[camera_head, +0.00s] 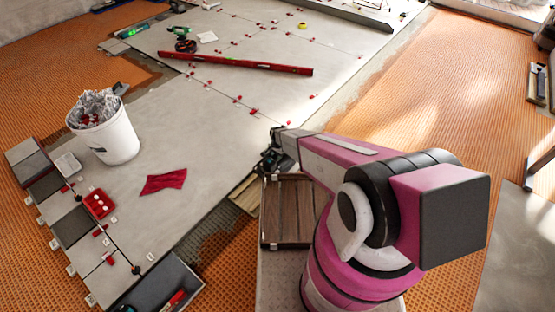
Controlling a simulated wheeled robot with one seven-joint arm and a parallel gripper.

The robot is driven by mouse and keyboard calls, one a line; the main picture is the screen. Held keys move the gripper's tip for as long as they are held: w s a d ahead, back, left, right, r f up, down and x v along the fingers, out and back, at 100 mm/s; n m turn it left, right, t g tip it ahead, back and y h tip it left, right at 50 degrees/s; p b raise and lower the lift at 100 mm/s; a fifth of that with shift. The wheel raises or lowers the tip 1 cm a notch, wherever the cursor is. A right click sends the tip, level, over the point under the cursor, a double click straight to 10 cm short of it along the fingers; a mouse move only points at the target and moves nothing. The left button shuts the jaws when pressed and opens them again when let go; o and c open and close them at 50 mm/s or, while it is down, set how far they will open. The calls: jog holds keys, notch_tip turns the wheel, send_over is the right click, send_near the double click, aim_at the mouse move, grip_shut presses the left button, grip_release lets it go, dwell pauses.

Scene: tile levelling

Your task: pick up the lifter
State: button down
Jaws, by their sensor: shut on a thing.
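My gripper (267,163) is at the left end of my pink arm, left of centre in the head view. It is shut on a small dark thing that is mostly hidden by the fingers and wrist. I cannot make out its shape well enough to say for sure that it is the lifter. The gripper is above the near edge of the tiled floor, by the upper left corner of a brown wood-look panel (291,211). A dark round tool with red and green parts (184,42) stands on the tiles at the upper left; I cannot tell what it is.
A white bucket (117,140) of crumpled paper stands left, near a red cloth (164,181). A long red bar (235,64) lies across the grey tiles. A red box (99,204) and a dark tray (157,285) are lower left. Orange matting (445,75) is open at right.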

jog(key=s+a+r, duration=0.4)
jog(key=r, duration=0.2)
jog(key=s+a+r, duration=0.4)
jog(key=r, duration=0.3)
jog(key=shift+s+r, duration=0.2)
jog(key=shift+r, duration=0.1)
dwell(0.8)
